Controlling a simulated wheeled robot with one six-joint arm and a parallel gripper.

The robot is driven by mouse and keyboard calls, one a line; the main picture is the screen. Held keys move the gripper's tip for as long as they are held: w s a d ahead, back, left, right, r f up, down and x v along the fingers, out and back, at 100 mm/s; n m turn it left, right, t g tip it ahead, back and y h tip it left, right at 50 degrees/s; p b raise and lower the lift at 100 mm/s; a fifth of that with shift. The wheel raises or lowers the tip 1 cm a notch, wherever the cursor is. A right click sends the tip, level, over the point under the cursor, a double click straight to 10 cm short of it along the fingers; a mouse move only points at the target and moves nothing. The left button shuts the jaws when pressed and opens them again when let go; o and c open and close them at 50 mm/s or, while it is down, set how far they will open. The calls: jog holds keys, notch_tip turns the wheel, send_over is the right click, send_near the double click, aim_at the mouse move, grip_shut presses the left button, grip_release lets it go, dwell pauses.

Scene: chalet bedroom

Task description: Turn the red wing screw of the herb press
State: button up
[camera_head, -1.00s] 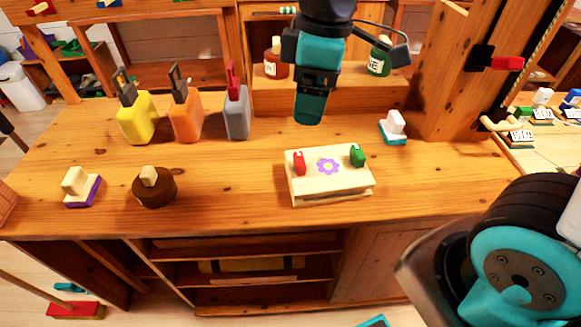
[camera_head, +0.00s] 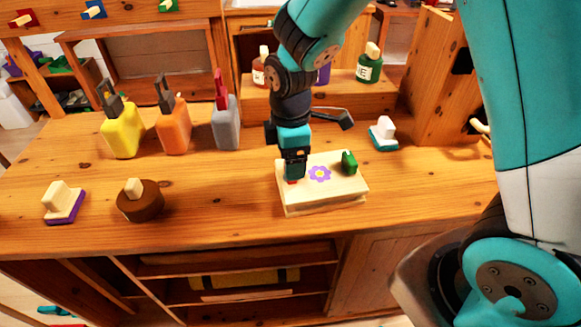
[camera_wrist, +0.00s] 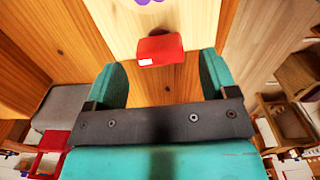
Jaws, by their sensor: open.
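The herb press (camera_head: 325,190) is a pale wooden block with a purple flower on top, on the wooden bench. Its red wing screw (camera_wrist: 160,48) stands at the press's left end. In the head view the screw is mostly hidden behind my gripper (camera_head: 293,178), with only a bit of red showing. In the wrist view my gripper (camera_wrist: 164,75) is open, with one teal finger on each side of the screw's line. The screw appears just beyond the fingertips, roughly centred between them, and I cannot tell if they touch. The green wing screw (camera_head: 349,162) is at the press's right end.
Yellow (camera_head: 122,133), orange (camera_head: 173,129) and grey (camera_head: 226,125) bottles stand at the back left. A brown round block (camera_head: 140,203) and a purple-edged block (camera_head: 64,205) lie at the left. A white-and-teal block (camera_head: 384,137) is at the right. The front bench is clear.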

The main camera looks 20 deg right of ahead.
aim_at(319, 181)
jog(key=shift+f, duration=1.7)
jog(key=c, duration=0.9)
jog(key=shift+c, duration=0.2)
